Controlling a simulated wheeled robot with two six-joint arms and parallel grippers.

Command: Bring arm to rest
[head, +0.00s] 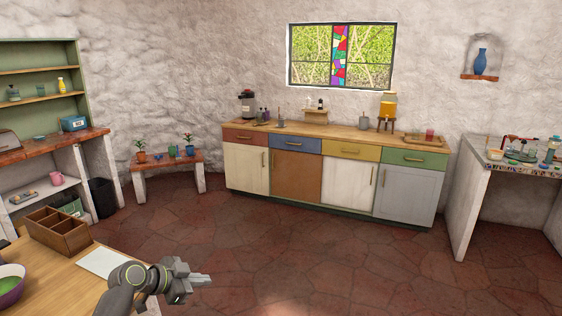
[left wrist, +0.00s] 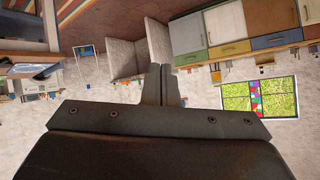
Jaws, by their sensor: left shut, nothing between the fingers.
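My left gripper (head: 200,280) shows in the lower left of the head view, with its arm coming in over the wooden table. It points to the right, past the table's right edge, over the stone floor. Its fingers are shut together with nothing between them. In the left wrist view the two fingers (left wrist: 162,86) meet in the middle, and the room behind appears upside down. My right gripper is in neither view.
The wooden table (head: 62,284) at lower left carries a brown divided box (head: 58,232), a white sheet (head: 103,261) and a bowl (head: 10,285) with green contents. A long cabinet (head: 296,173) stands at the back wall. Open stone floor (head: 300,250) lies between.

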